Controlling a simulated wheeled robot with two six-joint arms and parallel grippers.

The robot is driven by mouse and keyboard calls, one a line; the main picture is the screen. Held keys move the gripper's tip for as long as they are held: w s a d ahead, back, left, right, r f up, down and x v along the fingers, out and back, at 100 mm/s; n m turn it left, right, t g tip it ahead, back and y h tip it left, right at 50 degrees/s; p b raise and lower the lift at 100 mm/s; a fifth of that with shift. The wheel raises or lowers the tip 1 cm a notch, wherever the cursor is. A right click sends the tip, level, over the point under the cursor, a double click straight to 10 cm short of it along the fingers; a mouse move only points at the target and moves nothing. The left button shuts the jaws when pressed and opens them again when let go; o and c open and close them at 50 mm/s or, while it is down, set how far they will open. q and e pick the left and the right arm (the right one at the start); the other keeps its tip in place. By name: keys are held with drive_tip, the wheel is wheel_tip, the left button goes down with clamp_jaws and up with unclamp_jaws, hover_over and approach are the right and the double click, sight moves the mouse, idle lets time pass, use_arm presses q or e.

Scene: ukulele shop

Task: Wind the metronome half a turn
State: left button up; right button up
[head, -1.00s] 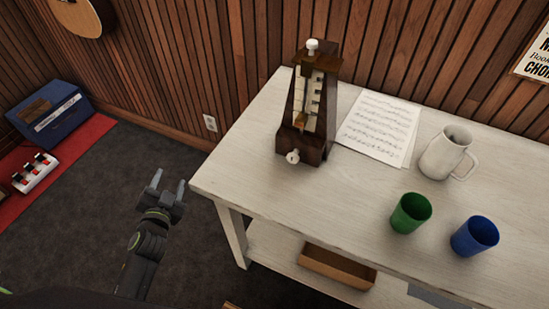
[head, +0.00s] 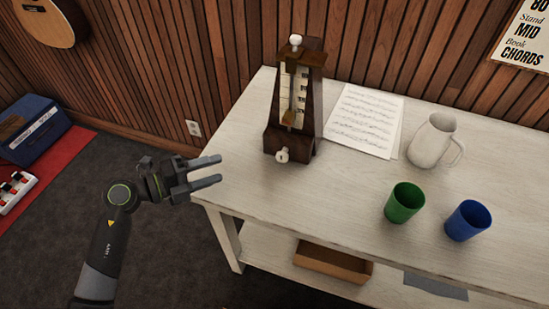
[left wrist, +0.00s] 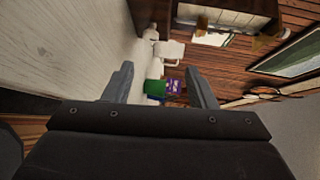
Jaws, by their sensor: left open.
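The metronome (head: 297,105) is a dark wooden tapered case with a pale scale, upright near the left end of the white table. A white winding key (head: 282,156) sits low on its front, and a white knob (head: 295,41) is on top. My left gripper (head: 211,172) is open and empty at the table's left edge, pointing right, apart from the key. In the left wrist view the metronome (left wrist: 160,10) shows partly at the top, with the white key (left wrist: 150,34) below it, outside the open fingers. My right gripper is not in view.
Sheet music (head: 364,121) lies right of the metronome. The tabletop in front of the key is clear. The wood-slat wall is behind.

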sight(280, 158)
use_arm(q)
drive_tip(key=shift+s+d+f+m+g, duration=0.1)
drive_tip(key=shift+s+f+m+g, duration=0.05)
drive_tip(key=shift+f+m+g, duration=0.2)
drive_tip(key=x, duration=0.5)
drive_tip(key=p+x, duration=0.1)
drive_tip(key=x, duration=1.1)
drive_tip(key=shift+d+f, duration=0.1)
drive_tip(key=shift+f, duration=0.25)
drive_tip(key=c, duration=1)
drive_tip(key=shift+o, duration=0.2)
drive_tip(key=y+p, duration=0.1)
drive_tip(key=p, duration=0.2)
drive_tip(key=m+y+p, duration=0.1)
drive_tip(key=p, duration=0.3)
drive_tip(key=r+m+y+p, duration=0.1)
drive_tip(key=y+p, duration=0.1)
drive_tip(key=p, duration=0.1)
drive_tip(key=shift+s+d+g, duration=0.1)
drive_tip(key=shift+g, duration=0.15)
drive_tip(key=shift+f+m+p, duration=0.15)
drive_tip(key=shift+m+p, duration=0.2)
drive_tip(key=shift+p, duration=0.35)
drive_tip(key=shift+f+y, duration=0.15)
drive_tip(key=shift+y, duration=0.15)
